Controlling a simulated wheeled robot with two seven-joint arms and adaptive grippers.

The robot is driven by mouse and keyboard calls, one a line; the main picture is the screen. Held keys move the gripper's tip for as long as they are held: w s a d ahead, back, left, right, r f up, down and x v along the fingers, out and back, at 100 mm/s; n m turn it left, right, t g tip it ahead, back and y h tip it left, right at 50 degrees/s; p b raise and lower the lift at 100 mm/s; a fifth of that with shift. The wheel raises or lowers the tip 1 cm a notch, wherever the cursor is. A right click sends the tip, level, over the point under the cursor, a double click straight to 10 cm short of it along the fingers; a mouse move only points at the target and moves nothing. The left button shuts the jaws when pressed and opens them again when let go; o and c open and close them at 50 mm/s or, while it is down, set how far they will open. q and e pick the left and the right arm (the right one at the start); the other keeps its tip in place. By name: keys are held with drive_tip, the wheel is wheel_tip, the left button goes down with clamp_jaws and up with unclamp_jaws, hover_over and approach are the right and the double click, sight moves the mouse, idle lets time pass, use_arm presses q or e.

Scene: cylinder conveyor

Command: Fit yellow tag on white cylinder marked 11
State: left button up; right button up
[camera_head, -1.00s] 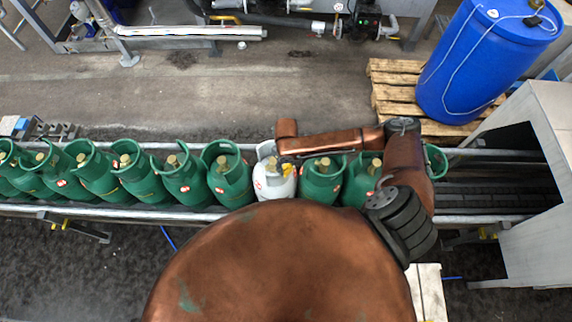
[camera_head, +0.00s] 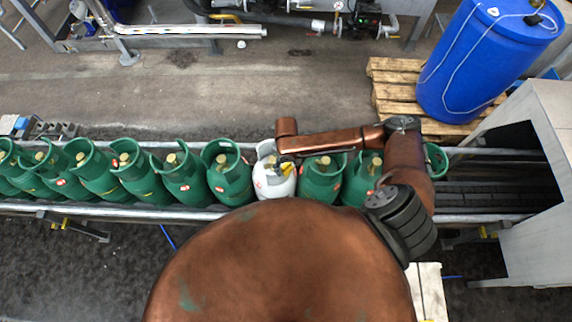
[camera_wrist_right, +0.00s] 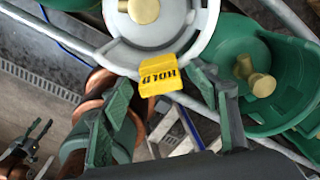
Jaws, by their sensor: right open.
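The white cylinder (camera_head: 270,184) stands on the conveyor in a row of green ones. Its collar and brass valve (camera_wrist_right: 143,10) show at the top of the right wrist view. The yellow tag (camera_wrist_right: 160,76), with the word HOLD, lies against the near edge of the white collar. It also shows as a small yellow patch in the head view (camera_head: 287,169). My right gripper (camera_wrist_right: 171,98) is open, with one finger on each side of the tag and apart from it. The number on the cylinder cannot be read. My left gripper does not show in the head view.
Green cylinders (camera_head: 228,180) stand close on the left, and another green one (camera_head: 321,183) is close on the right. Conveyor rails (camera_head: 480,217) run in front and behind. A grey housing (camera_head: 535,190) and a blue barrel (camera_head: 485,65) on a pallet (camera_head: 397,98) are at the right.

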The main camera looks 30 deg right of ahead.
sight(286, 164)
wheel_tip(286, 164, up, 12)
drive_tip(key=shift+f, duration=0.2)
idle(0.6)
